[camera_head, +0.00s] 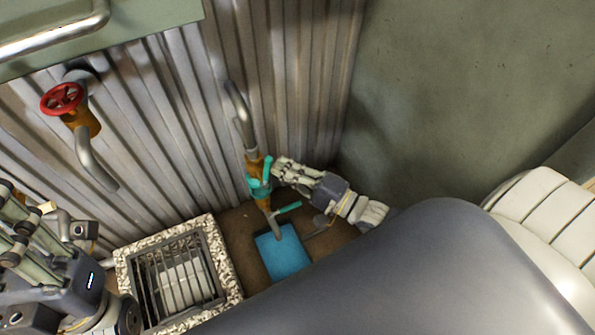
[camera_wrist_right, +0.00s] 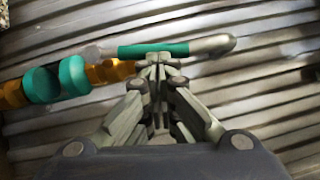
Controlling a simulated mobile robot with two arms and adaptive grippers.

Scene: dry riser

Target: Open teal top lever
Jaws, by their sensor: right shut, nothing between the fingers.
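A standing pipe (camera_head: 240,110) with a brass and teal valve rises by the corrugated wall. The teal top lever (camera_head: 267,169) lies close along the pipe; in the right wrist view it is a teal bar (camera_wrist_right: 153,50) just beyond my fingertips. A lower teal lever (camera_head: 288,207) sticks out to the right. My right gripper (camera_head: 279,164) is shut and empty, its tips at the top lever; in the wrist view (camera_wrist_right: 158,62) they seem to meet its edge, but contact is unsure. My left gripper (camera_head: 12,215) is at the left edge, partly cut off, away from the valve.
A red handwheel (camera_head: 62,98) on a bent pipe is on the wall at left. A stone-rimmed grated drain (camera_head: 128,270) and a blue block (camera_head: 283,254) are on the floor below. A metal rail (camera_head: 55,32) is at top left. The plain green-grey wall at right is clear.

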